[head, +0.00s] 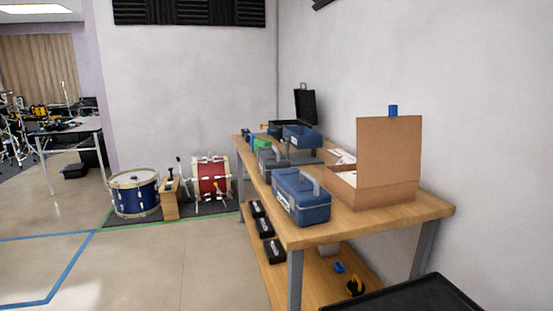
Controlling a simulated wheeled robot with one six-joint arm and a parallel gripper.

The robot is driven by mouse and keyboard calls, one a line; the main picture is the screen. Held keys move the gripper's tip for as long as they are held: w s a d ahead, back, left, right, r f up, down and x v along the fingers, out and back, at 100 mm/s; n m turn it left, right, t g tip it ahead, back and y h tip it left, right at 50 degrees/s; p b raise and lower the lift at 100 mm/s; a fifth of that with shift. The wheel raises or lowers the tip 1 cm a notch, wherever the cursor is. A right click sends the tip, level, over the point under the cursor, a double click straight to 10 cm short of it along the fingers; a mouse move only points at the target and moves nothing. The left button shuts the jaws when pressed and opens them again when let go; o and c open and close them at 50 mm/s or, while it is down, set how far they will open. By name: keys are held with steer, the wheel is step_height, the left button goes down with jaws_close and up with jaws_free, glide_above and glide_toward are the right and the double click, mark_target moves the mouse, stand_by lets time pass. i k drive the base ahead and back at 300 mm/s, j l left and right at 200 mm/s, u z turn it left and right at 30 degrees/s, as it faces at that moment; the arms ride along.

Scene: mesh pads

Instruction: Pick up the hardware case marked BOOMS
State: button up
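Several toolbox-like cases stand on the wooden workbench (285,221). A blue case with a grey handle (302,199) is nearest, at the bench's front left edge. A grey case (270,161) is behind it, and another blue case (301,137) is farther back. A small green case or box (261,144) is beside them. Several black cases with pale labels (275,251) lie on the lower shelf. I cannot read BOOMS or any other marking, so I cannot tell which case bears it. My gripper is not in view.
An open cardboard box (386,160) stands on the bench's right side. An open black case (305,107) is at the back. A black tray-like surface (420,296) fills the bottom right. Drums (134,195) stand on a dark mat. The floor left of the bench is clear.

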mark_target(270, 159)
steer(key=i+j+z, duration=0.1)
steer(key=i+j, duration=0.2)
steer(key=i+j+z, duration=0.1)
steer(key=i+j, duration=0.3)
steer(key=i+j+z, duration=0.1)
steer(key=i+j, duration=0.3)
steer(key=i+j+z, duration=0.1)
steer(key=i+j, duration=0.3)
steer(key=i+j+z, duration=0.1)
steer(key=i+j, duration=0.3)
steer(key=i+j+z, duration=0.1)
steer(key=i+j, duration=0.2)
steer(key=j, duration=0.2)
steer(key=i+j+z, duration=0.1)
steer(key=i+j, duration=0.25)
steer(key=j, duration=0.15)
